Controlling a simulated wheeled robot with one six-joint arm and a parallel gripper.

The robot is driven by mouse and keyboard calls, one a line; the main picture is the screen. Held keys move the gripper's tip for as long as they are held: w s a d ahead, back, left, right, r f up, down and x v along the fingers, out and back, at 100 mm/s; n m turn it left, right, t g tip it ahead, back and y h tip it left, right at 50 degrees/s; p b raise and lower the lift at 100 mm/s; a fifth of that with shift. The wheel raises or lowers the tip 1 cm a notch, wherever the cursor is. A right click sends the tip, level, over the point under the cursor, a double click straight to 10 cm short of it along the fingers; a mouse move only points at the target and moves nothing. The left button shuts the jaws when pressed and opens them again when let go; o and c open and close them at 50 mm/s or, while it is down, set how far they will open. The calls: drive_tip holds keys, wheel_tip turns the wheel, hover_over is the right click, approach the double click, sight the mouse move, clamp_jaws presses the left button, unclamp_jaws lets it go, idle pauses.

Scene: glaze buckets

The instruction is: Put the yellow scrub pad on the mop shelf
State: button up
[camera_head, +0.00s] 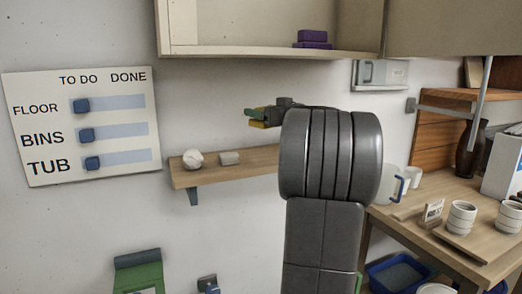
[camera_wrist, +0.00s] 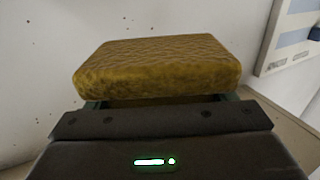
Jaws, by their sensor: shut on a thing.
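The yellow scrub pad (camera_wrist: 158,68) fills the upper middle of the wrist view, held at the front of my gripper (camera_wrist: 162,101). In the head view, my gripper (camera_head: 262,114) is shut on the pad, and a small yellow part of the pad (camera_head: 259,125) shows below the dark fingers. The gripper is in the air above a wooden wall shelf (camera_head: 250,166), with a visible gap below. No label or mop shows to tell whether this is the mop shelf. My arm hides the shelf's right end.
An open cabinet (camera_head: 250,50) with purple pads (camera_head: 312,38) hangs above. A TO DO board (camera_head: 120,165) is on the left wall. A cluttered wooden bench (camera_head: 408,222) stands right.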

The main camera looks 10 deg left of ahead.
wheel_tip(320, 180, down, 9)
drive_tip(key=shift+d+f+b, duration=0.1)
drive_tip(key=shift+f+b, duration=0.05)
drive_tip(key=shift+b, duration=1)
drive_tip(key=shift+f, duration=0.1)
drive_tip(key=o, duration=1)
drive_tip(key=shift+s, duration=0.1)
drive_tip(key=v, duration=1.2)
drive_tip(key=shift+p, duration=0.3)
